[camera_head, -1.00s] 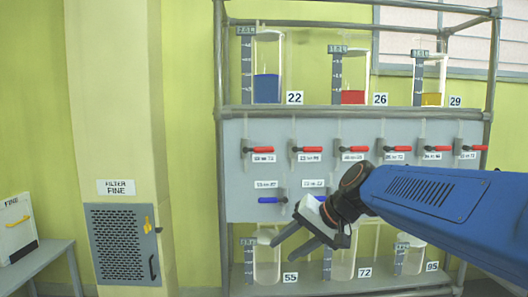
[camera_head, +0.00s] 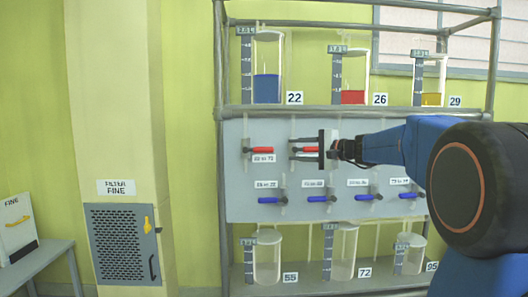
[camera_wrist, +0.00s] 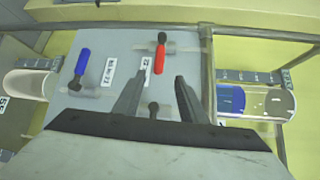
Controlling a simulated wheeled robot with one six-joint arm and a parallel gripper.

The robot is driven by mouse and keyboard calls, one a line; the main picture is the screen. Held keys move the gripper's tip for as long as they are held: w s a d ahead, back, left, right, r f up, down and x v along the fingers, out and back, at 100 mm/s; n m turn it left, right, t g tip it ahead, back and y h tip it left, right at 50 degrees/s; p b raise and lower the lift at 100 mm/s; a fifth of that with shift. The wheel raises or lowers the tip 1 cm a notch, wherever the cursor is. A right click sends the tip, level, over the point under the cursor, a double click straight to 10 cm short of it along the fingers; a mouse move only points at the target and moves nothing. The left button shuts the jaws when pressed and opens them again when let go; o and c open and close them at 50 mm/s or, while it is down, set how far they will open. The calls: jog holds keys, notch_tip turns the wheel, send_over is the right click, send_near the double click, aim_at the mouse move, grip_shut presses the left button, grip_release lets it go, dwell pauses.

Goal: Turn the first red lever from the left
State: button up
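The first red lever from the left (camera_head: 262,149) lies horizontal on the grey panel, its handle pointing right from a dark pivot. It also shows in the wrist view (camera_wrist: 160,57), beyond my fingertips. My gripper (camera_head: 291,149) is open and empty, to the right of this lever and apart from it, its fingers pointing left. It overlaps the second red lever (camera_head: 309,149), which shows partly between the fingers. In the wrist view my open gripper (camera_wrist: 160,75) has the second lever's dark pivot between its fingers; contact cannot be told. My arm hides the red levers further right.
Several blue levers (camera_head: 270,200) line the panel's lower row. A shelf above holds glass vessels with blue (camera_head: 266,88), red (camera_head: 353,97) and yellow liquid (camera_head: 432,99). Clear vessels (camera_head: 266,262) stand below. A filter cabinet (camera_head: 122,245) is at left.

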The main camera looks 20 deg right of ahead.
aim_at(267, 150)
jog(key=x, duration=1.5)
jog(key=shift+w+a+f, duration=0.1)
jog(key=shift+w+a, duration=0.05)
jog(key=shift+w, duration=0.15)
grip_shut()
